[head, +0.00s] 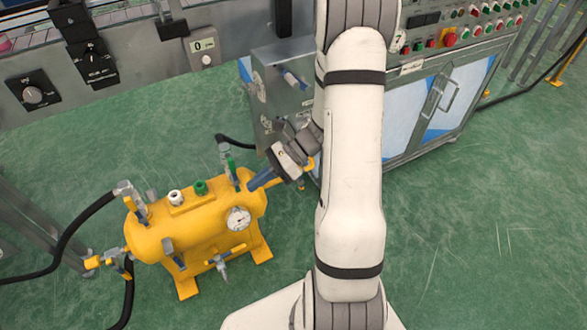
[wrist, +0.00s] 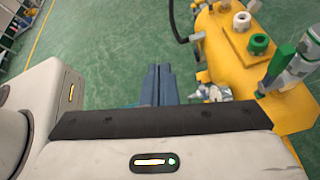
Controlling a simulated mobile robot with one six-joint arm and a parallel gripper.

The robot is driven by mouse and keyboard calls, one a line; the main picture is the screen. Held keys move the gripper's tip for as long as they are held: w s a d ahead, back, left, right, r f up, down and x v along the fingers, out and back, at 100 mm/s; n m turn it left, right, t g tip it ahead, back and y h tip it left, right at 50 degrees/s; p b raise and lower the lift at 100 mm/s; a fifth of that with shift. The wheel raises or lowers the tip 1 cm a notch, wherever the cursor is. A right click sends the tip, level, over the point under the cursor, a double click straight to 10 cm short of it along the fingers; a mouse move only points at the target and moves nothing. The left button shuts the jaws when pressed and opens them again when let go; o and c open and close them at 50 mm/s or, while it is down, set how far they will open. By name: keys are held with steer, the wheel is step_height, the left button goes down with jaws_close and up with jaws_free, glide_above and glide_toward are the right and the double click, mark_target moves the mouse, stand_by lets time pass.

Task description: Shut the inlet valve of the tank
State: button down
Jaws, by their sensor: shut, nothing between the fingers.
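The yellow tank (head: 185,232) stands on the floor left of my arm; part of it also shows in the wrist view (wrist: 222,45). It carries several valves and fittings. One with a green handle (head: 230,163) is at the top back; a green-handled valve also shows in the wrist view (wrist: 280,66). Another fitting (head: 125,190) at the upper left meets a black hose. A front valve (head: 219,262) sits low. I cannot tell which is the inlet valve. My gripper (head: 254,184) is shut and empty by the tank's right end; its blue fingers are together in the wrist view (wrist: 158,78).
A pressure gauge (head: 238,218) is on the tank's front. A grey box (head: 272,90) and a control cabinet (head: 430,115) stand behind my arm. A black hose (head: 62,245) runs left from the tank. The green floor (head: 480,240) at right is clear.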

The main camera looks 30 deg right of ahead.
steer(key=w+d+f+m+t+h, duration=0.25)
steer(key=d+f+m+t, duration=0.6)
steer(key=f+m, duration=0.45)
steer(key=w+d+f+m+t+h, duration=0.2)
steer(key=d+f+m+t+h, duration=0.2)
steer(key=d+f+m+t, duration=0.8)
steer(key=w+a+m+g+b, duration=0.1)
steer(key=w+a+m+g, duration=0.1)
steer(key=w+a+g, duration=0.5)
steer(key=shift+w+d+r+t+b, duration=0.2)
steer(key=shift+w+d+t, duration=0.15)
steer(key=shift+d+t, duration=0.35)
steer(key=shift+w+d+r+t+b, duration=0.15)
steer(key=shift+w+d+t, duration=0.2)
steer(key=shift+d, duration=0.65)
steer(key=shift+w+d+r+t+b, duration=0.1)
steer(key=shift+w+d+r+t, duration=0.15)
steer(key=shift+d+t, duration=0.5)
steer(key=shift+d, duration=0.15)
